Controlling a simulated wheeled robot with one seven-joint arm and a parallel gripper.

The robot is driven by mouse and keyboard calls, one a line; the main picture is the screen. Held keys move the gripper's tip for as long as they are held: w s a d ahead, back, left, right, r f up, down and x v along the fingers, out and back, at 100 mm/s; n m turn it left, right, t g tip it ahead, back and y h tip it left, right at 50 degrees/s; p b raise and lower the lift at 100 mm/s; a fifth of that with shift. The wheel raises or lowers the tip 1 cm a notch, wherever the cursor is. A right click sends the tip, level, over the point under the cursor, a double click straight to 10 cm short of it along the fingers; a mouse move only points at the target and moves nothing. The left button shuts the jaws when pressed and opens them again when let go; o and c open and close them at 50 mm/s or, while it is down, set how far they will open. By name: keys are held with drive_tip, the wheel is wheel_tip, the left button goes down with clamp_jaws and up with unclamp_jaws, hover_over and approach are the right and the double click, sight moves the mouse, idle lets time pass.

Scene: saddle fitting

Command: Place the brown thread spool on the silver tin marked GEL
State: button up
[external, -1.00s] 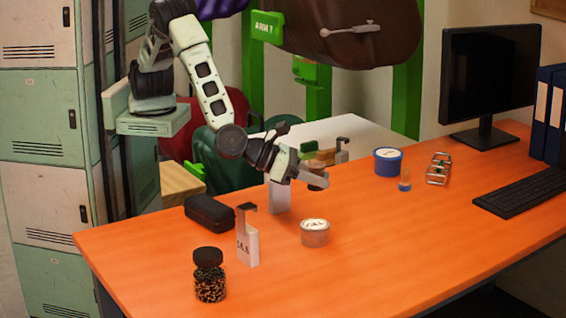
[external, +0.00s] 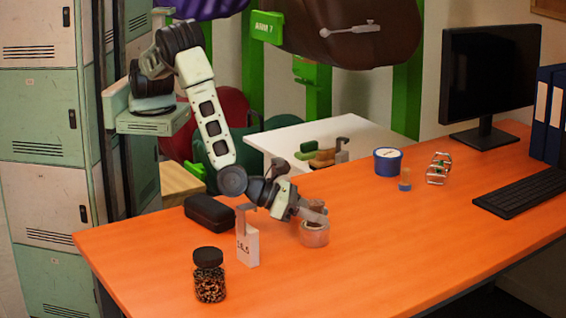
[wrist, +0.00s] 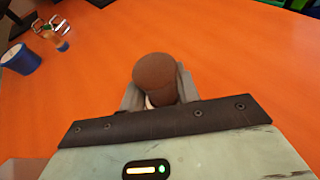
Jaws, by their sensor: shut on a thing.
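My gripper (external: 314,213) is shut on the brown thread spool, whose round brown end (wrist: 157,72) shows upright between the fingers in the wrist view. In the external view the gripper is low, right over the short silver tin (external: 314,236) on the orange desk. The fingers cover most of the spool and the tin's top there, so I cannot tell whether the spool touches the tin. The tin's marking is hidden now. In the wrist view the tin is mostly hidden under the spool and gripper.
A white hooked block (external: 248,246), a black case (external: 209,213) and a dark-lidded jar (external: 209,277) stand left of the tin. The desk right of the tin is clear.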

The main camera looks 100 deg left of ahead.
drive_tip(key=o, duration=1)
drive_tip(key=shift+f, duration=0.1)
drive_tip(key=shift+r, duration=0.25)
drive_tip(key=v, duration=1.2)
